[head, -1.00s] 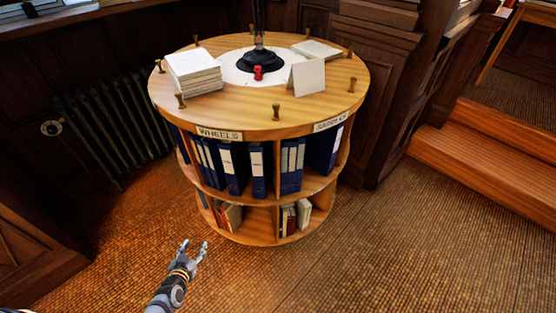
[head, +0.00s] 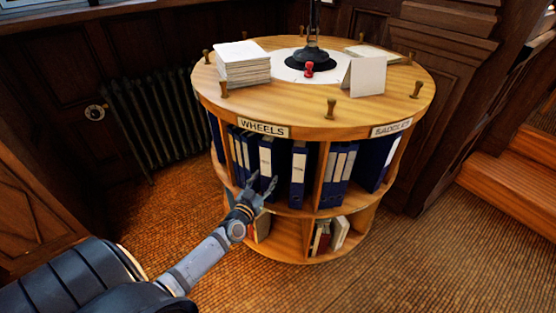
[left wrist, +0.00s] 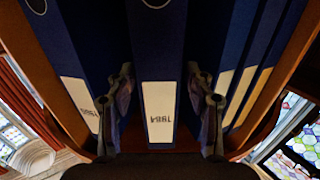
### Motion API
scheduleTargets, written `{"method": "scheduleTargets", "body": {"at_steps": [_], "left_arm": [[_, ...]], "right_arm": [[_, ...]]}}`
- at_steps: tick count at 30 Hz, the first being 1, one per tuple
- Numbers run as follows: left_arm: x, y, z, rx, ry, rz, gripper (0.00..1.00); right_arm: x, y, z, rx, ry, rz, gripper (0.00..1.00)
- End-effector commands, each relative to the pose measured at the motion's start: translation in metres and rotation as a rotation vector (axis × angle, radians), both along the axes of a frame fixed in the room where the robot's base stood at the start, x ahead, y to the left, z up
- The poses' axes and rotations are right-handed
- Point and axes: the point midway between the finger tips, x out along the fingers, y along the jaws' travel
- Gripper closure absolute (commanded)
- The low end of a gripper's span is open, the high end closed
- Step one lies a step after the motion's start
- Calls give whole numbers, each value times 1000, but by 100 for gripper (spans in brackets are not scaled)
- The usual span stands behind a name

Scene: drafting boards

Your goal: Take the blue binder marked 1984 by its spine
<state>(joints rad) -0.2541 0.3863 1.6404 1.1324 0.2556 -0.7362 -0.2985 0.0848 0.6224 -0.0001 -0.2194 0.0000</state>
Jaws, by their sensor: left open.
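The blue binder marked 1984 (left wrist: 159,60) fills the middle of the left wrist view, its white label (left wrist: 158,112) upside down there. In the head view the binder that fits this (head: 266,152) stands upright on the upper shelf under the WHEELS sign. My left gripper (head: 263,180) is open and empty in front of its lower spine. In the left wrist view the fingers (left wrist: 159,78) lie to either side of the binder, near its edges; I cannot tell whether they touch it. My right gripper is not in view.
Another labelled blue binder (head: 298,172) stands close on the right, and several blue binders (head: 240,152) on the left. The round wooden shelf unit (head: 315,118) has stamps and paper (head: 243,68) on top. Open floor (head: 400,250) lies in front and to the right.

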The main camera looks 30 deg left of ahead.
Motion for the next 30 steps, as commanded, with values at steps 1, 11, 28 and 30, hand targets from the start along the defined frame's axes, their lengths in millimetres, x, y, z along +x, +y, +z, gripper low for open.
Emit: {"method": "scheduleTargets", "body": {"at_steps": [1, 11, 28, 30], "left_arm": [[6, 0, 0, -2, -3, 0, 47], [50, 6, 0, -1, -2, 0, 47], [50, 6, 1, -1, -1, 0, 97], [50, 6, 1, 0, -1, 0, 100]], "right_arm": [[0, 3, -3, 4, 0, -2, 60], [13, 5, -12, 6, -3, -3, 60], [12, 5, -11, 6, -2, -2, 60], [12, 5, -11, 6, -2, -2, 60]]}}
